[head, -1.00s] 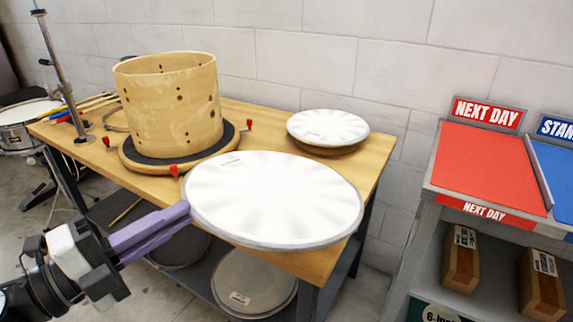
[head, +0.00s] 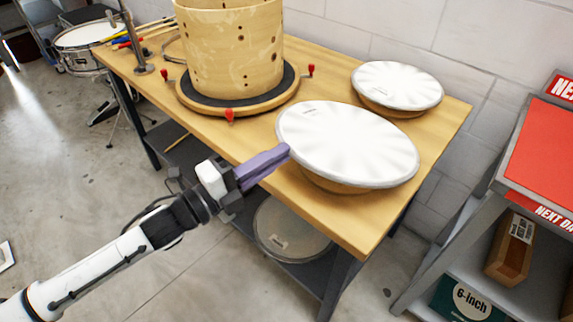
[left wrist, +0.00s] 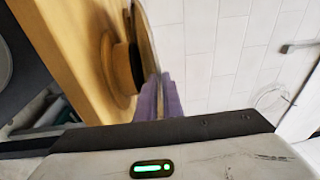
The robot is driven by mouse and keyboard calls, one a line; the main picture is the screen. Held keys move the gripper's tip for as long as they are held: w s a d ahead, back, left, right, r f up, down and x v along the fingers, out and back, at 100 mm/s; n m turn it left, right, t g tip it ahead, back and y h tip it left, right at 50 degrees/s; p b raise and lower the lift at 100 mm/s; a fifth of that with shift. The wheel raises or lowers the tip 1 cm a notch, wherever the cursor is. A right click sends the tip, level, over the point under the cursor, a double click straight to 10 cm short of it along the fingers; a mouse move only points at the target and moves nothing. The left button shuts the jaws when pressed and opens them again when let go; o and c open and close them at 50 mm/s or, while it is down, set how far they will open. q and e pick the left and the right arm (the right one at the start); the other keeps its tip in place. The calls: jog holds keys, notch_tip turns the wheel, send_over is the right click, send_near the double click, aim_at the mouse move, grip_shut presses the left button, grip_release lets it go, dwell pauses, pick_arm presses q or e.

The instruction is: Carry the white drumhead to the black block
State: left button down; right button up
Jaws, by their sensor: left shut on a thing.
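The white drumhead (head: 345,145) is a large round disc with a pale metal rim, over the right part of the workbench. My left gripper (head: 284,152), with purple fingers, is shut on its near left rim. In the left wrist view, the fingers (left wrist: 160,98) grip the drumhead (left wrist: 148,40), which shows nearly edge-on. A round wooden piece (head: 335,186) shows just under the drumhead; I cannot tell whether they touch. I cannot make out a black block for certain in the head view. My right gripper is not in view.
A second white drumhead (head: 397,84) lies on a round wooden base behind. A wooden drum shell (head: 228,50) stands on a black-topped round board with red knobs. A shelf unit with a red top (head: 545,150) stands to the right, across a gap.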

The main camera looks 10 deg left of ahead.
pick_arm(q)
jog(key=shift+f, duration=2.2)
jog(key=c, duration=1.9)
grip_release()
jog(key=r+b+v, duration=0.1)
jog(key=v, duration=1)
jog(key=s+f+n+g+y, duration=0.1)
jog(key=s+f+n+y, duration=0.2)
jog(key=s+f+n, duration=0.2)
jog(key=s+f+n+g+y, duration=0.2)
jog(key=s+f+n+y, duration=0.2)
jog(key=f+n, duration=0.7)
jog(key=s+f+n+g+y, duration=0.1)
jog(key=s+f+n+y, duration=0.2)
jog(key=s+f+n, duration=0.3)
jog(key=shift+s+a+f+n+g+y, duration=0.15)
jog(key=shift+f+n, duration=0.5)
jog(key=shift+f, duration=0.35)
jog(key=shift+a+f+n+g+y, duration=0.15)
jog(key=shift+f+n, duration=0.5)
jog(key=shift+f, duration=0.35)
